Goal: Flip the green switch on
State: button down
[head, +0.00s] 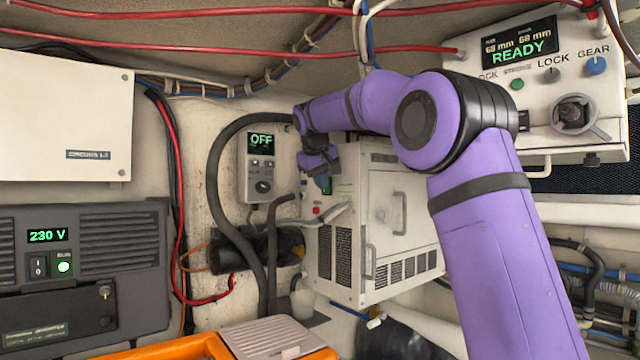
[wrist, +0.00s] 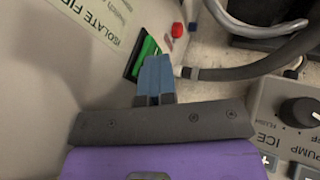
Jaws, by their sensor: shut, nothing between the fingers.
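The green switch (wrist: 146,50) shows in the wrist view as a green rocker in a dark frame on a pale panel, partly hidden by my fingers. In the head view the green switch (head: 327,188) is a small green patch on the left face of the white unit (head: 372,160). My gripper (wrist: 160,62) is shut and empty, with blue fingertips at the right part of the switch. I cannot tell whether they touch it. In the head view my gripper (head: 322,172) is at that same face, mostly hidden behind my wrist.
A red button (wrist: 178,30) and a grey hose (wrist: 250,68) lie close beside my fingers. A control box (head: 261,166) reading OFF hangs on the wall to the left. An orange case (head: 190,348) stands at the front, and a READY panel (head: 540,90) at upper right.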

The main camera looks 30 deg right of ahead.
jog(key=v, duration=0.7)
jog(key=shift+a+f, duration=0.1)
jog(key=s+a+f+y, duration=0.1)
jog(key=s+a+f, duration=0.3)
jog(key=s, duration=0.7)
jog(key=s+a+f+y, duration=0.15)
jog(key=s+f, duration=0.35)
jog(key=s, duration=0.6)
jog(key=s+a+f+m+y, duration=0.1)
jog(key=s+a+f+y, duration=0.1)
jog(key=s+f, duration=1.6)
jog(key=shift+s+a+f, duration=0.4)
jog(key=shift+s+a, duration=0.1)
jog(key=shift+a, duration=0.05)
